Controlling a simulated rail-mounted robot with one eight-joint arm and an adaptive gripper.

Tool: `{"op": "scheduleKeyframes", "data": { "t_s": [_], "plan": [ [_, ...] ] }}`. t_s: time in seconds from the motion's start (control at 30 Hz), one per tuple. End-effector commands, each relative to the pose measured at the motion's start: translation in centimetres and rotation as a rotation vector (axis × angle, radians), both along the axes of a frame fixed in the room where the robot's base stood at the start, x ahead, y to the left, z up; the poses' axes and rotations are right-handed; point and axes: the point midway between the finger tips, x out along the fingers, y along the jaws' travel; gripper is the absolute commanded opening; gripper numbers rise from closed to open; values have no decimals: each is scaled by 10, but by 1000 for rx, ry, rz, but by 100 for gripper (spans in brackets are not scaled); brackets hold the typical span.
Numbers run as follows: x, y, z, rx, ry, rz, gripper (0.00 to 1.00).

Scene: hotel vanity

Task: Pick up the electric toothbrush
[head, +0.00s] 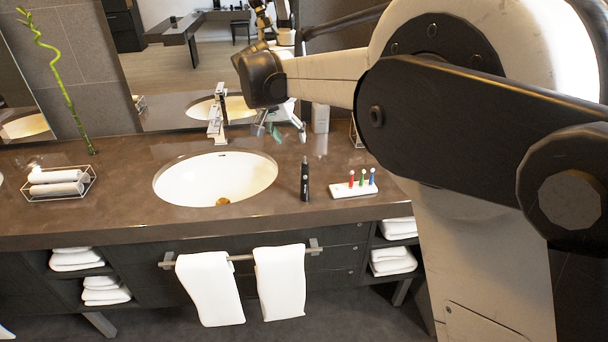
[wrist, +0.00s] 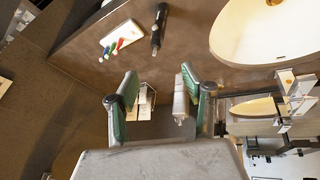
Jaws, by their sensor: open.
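The electric toothbrush (head: 304,184) is black and stands upright on the brown counter, right of the sink. In the wrist view the toothbrush (wrist: 158,30) shows at the top, beyond my fingertips. My gripper (head: 280,131) is above the back of the counter, behind the toothbrush and near the faucet. It is open with no toothbrush between its fingers. In the wrist view my gripper (wrist: 160,80) has its two green-sided fingers spread apart, clear of the toothbrush.
A white tray (head: 342,192) with colored brush heads stands close right of the toothbrush. The white sink (head: 185,182) and faucet (head: 216,128) are left. A white bottle (head: 320,118) stands behind. Rolled towels lie in a wire basket (head: 90,184) at far left.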

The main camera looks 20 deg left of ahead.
Motion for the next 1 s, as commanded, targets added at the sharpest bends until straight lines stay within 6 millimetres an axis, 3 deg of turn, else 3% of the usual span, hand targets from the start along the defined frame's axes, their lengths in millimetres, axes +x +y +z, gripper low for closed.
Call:
{"op": "scheduleKeyframes", "data": {
  "t_s": [0.5, 0.83, 1.0],
  "plan": [
    [30, -10, -69, -1, 0, -1, 44],
    [38, -14, -85, -1, 0, -1, 44],
    [46, -20, -105, 0, 0, -2, 44]
  ]
}}
